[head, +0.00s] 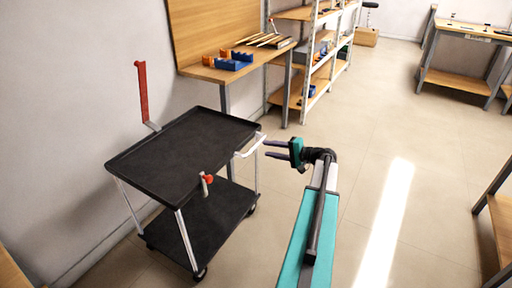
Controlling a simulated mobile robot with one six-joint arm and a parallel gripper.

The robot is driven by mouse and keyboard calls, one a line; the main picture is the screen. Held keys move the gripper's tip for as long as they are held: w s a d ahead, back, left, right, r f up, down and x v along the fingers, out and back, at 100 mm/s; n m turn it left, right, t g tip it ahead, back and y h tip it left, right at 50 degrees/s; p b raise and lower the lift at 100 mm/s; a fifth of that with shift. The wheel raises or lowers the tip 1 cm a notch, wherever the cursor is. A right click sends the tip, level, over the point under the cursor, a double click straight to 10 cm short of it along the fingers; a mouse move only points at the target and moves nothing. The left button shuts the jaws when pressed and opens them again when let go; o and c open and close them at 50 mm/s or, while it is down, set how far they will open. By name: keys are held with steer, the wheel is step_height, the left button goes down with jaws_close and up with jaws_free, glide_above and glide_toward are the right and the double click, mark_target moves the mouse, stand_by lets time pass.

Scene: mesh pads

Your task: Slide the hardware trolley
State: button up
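The hardware trolley (180,146) is a black two-tier cart with pale metal legs and dark casters, standing upright left of centre. A whitish bar handle (249,148) sticks out from its right end. A small lever with a red knob (207,181) is at its front edge. A tall red lever (142,92) stands at its back left corner, near the wall. My gripper (265,149) is just right of the handle, pointing left. Its two dark fingers are apart, with nothing seen between them. Whether a fingertip touches the handle is unclear.
A wooden workbench (262,62) with blue and orange items stands behind the trolley. White shelving (313,75) is beyond it. Another bench (457,80) is at the back right, and a wooden shelf unit (497,215) is at the right edge. The floor (355,130) between is clear.

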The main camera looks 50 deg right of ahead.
mark_target(255, 147)
steer(key=x, duration=0.8)
steer(key=shift+w, duration=0.15)
jaws_close()
steer(key=shift+w+d, duration=0.1)
steer(key=shift+d, duration=0.2)
steer(key=shift+a, duration=0.4)
